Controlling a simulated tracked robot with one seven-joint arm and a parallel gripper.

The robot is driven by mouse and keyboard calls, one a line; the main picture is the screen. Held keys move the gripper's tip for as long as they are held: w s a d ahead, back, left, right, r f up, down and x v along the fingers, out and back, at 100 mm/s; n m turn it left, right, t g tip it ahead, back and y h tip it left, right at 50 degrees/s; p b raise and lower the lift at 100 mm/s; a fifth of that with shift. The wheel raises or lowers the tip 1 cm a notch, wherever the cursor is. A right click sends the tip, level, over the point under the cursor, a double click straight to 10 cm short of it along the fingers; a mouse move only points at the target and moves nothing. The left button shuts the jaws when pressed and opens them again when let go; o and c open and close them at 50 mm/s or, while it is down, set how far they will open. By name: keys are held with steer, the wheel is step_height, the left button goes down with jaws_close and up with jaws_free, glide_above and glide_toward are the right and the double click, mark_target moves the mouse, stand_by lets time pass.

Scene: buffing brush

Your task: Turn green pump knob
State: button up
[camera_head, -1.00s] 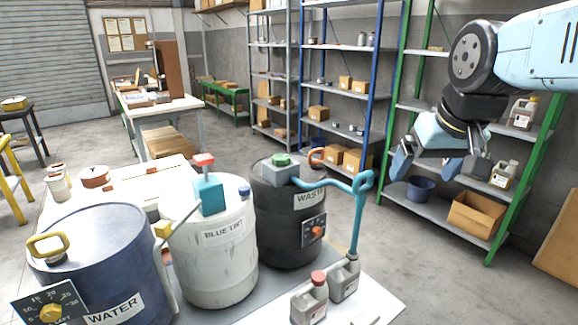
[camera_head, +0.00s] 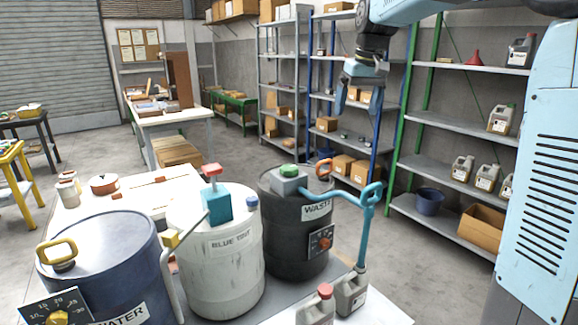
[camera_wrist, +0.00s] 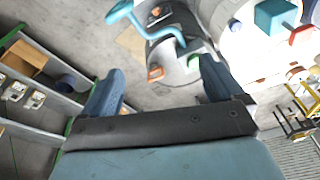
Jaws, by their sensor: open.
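The green pump knob (camera_head: 289,170) sits on a grey pump block (camera_head: 289,185) on top of the black WASTE drum (camera_head: 290,245). An orange handle (camera_head: 324,168) and a teal pipe (camera_head: 345,197) are beside it. My gripper (camera_head: 357,110) is open and empty, pointing down, above and to the right of the knob in the head view and apart from it. In the wrist view my gripper's two fingers (camera_wrist: 160,88) are spread wide.
The white BLUE TINT drum (camera_head: 215,255) with a teal pump and red knob (camera_head: 212,170) stands left of the WASTE drum. The blue WATER drum (camera_head: 105,260) is further left. Grey jugs (camera_head: 350,290) stand in front. Shelves (camera_head: 450,120) are behind at right.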

steer(key=w+a+f+n+g, duration=0.15)
steer(key=w+a+f, duration=0.25)
steer(key=w+a, duration=0.55)
steer(key=n+h, duration=0.1)
steer(key=n, duration=0.1)
glide_toward(289, 167)
steer(key=shift+g, duration=0.45)
steer(key=f, duration=0.9)
steer(key=shift+w, duration=0.35)
steer(key=shift+c, duration=0.4)
steer(key=c, duration=1)
steer(key=shift+o, duration=0.2)
steer(key=shift+m, duration=0.35)
